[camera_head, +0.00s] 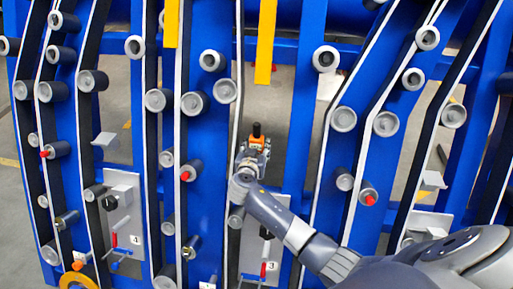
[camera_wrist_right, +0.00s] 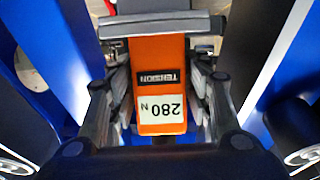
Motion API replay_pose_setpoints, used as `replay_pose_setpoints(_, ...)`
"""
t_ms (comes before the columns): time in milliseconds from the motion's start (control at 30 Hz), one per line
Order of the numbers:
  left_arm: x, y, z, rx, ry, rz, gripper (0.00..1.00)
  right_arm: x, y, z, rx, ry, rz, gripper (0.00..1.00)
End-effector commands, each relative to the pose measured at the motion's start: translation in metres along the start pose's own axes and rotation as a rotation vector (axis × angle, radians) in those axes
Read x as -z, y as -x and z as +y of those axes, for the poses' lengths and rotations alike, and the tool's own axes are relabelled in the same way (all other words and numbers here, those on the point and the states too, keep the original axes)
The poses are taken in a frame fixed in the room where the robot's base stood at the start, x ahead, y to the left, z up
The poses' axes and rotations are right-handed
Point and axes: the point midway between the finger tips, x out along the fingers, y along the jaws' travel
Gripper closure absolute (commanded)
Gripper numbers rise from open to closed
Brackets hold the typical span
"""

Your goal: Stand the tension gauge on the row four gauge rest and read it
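The tension gauge (camera_wrist_right: 158,85) is orange, with a black label and a white panel that reads 280 N, upside down in the right wrist view. My right gripper (camera_wrist_right: 160,100) has a finger against each side of it. In the head view the gauge (camera_head: 257,143) shows small, in my right gripper (camera_head: 252,160), in front of the blue frame between rows 4 and 3. The plate marked 4 (camera_head: 124,222) is to its lower left. A small grey bracket (camera_head: 104,141) sits above that plate; I cannot tell whether it is the gauge rest. My left gripper is not in view.
Blue uprights carry black belts with white edges and several grey rollers (camera_head: 192,103). A plate marked 3 (camera_head: 250,255) with a red handle is below my right gripper. Yellow bars (camera_head: 265,40) hang at the top. An orange ring (camera_head: 78,281) is at lower left.

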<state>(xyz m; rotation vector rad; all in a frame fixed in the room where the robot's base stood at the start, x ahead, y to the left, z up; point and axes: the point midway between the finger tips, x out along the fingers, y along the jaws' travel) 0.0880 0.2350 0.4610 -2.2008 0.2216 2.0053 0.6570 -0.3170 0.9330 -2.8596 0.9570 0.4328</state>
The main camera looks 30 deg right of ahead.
Motion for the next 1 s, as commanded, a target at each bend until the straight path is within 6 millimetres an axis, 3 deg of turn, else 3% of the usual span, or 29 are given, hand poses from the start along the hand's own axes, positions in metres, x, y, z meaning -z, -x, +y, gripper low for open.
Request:
replay_pose_setpoints(33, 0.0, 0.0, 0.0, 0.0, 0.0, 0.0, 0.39, 0.0, 0.0, 0.0, 0.0, 0.0, 0.0, 0.74)
replay_pose_setpoints(100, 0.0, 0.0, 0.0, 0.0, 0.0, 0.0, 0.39, 0.0, 0.0, 0.0, 0.0, 0.0, 0.0, 0.87)
replay_pose_setpoints(300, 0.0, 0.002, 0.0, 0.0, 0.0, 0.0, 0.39, 0.005, 0.001, 0.0, 0.001, -0.001, 0.003, 0.87)
replay_pose_setpoints(1000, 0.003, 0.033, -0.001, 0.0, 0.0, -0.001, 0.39, 0.057, 0.017, 0.0, 0.0, -0.002, 0.003, 0.87)
